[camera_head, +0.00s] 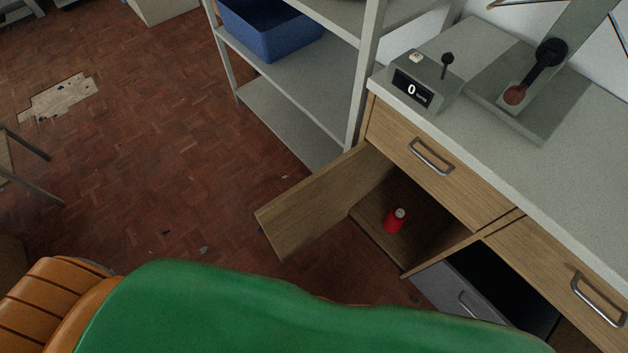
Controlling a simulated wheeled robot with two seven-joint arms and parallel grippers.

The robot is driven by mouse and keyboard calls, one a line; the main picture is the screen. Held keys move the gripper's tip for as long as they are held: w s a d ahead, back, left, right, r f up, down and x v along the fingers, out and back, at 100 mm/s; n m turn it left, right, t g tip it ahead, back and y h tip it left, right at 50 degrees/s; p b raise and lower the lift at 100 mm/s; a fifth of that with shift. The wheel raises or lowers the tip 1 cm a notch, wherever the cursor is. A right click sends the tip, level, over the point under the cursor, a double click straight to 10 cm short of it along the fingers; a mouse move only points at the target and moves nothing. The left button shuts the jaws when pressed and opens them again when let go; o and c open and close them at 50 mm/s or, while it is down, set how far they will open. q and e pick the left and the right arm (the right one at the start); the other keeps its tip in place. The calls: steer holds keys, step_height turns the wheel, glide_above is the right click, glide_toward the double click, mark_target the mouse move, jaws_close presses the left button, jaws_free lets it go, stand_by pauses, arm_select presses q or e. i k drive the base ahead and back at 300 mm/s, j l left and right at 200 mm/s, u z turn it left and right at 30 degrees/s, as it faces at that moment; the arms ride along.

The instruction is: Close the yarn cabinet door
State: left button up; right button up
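The wooden cabinet door (322,205) stands wide open, swung out to the left from its hinge side under the counter. Inside the open cabinet (372,215), a small red spool or can with a pale top (395,221) stands upright on the cabinet floor. No handle shows on the visible face of the door. Neither of my grippers is in view. A large green shape with an orange ribbed part fills the bottom of the view and covers what lies below the door.
A grey shelf rack (286,105) with a blue bin (268,28) stands just beyond the door. Drawers with metal handles (432,157) sit above the opening. A counter (480,150) carries a display box (416,85).

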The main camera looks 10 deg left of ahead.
mark_target(296, 218)
steer(key=j+z, duration=0.3)
steer(key=j, duration=0.15)
steer(key=i+j+z, duration=0.1)
steer(key=j+z, duration=0.15)
steer(key=j, duration=0.2)
steer(key=j+z, duration=0.3)
steer(key=k+j+z, duration=0.1)
steer(key=j+z, duration=0.2)
steer(key=j, duration=0.25)
steer(key=k+j+z, duration=0.1)
steer(key=j+z, duration=0.15)
steer(key=j, duration=0.15)
steer(key=k+j+z, duration=0.15)
steer(key=j+z, duration=0.15)
steer(key=k+j+z, duration=0.3)
steer(key=j, duration=0.15)
steer(key=k+j+z, duration=0.25)
steer(key=i+j, duration=0.1)
steer(key=j, duration=0.05)
